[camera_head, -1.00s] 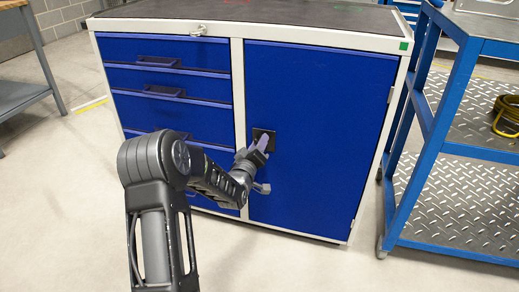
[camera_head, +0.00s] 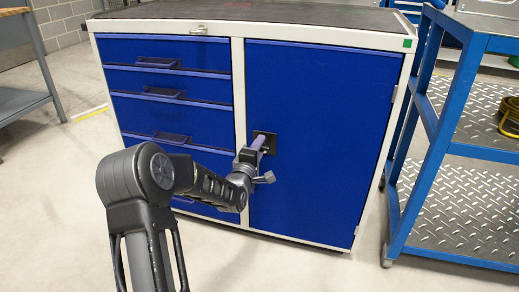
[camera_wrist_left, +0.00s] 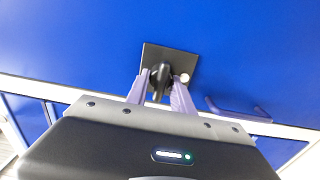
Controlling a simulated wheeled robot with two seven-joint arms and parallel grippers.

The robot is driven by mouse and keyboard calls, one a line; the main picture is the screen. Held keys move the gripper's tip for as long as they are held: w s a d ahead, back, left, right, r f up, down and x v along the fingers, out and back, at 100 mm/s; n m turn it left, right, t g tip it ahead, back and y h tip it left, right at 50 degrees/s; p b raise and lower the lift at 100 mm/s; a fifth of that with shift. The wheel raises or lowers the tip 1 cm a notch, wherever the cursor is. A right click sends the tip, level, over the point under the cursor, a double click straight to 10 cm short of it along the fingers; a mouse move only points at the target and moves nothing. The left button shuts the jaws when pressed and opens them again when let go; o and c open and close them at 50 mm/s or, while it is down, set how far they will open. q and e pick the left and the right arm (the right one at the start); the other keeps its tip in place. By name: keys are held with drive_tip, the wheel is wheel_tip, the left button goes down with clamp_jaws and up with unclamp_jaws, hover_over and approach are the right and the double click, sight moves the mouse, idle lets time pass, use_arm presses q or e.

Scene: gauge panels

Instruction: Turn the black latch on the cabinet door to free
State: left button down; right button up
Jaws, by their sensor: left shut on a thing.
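The cabinet door (camera_head: 320,130) is a flat blue panel in the right half of the grey-framed cabinet, and it is closed. The black latch sits on a dark square plate near the door's left edge. In the wrist view the latch (camera_wrist_left: 160,77) points down from the plate (camera_wrist_left: 182,61) between my two purple fingers. My left gripper (camera_head: 264,142) is shut on the latch; its fingers (camera_wrist_left: 160,92) stand on either side of the latch. In the head view my fingers and wrist hide most of the latch. My right gripper is not in view.
Blue drawers (camera_head: 166,83) with dark handles fill the cabinet's left half. A blue cart (camera_head: 455,80) with metal shelves stands close to the right. A grey bench (camera_head: 20,100) is at the left. The floor before the door is open.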

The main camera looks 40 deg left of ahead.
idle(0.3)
use_arm(q)
drive_tip(key=c, duration=1.1)
unclamp_jaws()
drive_tip(key=p+v, duration=0.2)
drive_tip(key=v, duration=0.5)
drive_tip(key=shift+s+d, duration=0.15)
drive_tip(key=shift+s, duration=0.2)
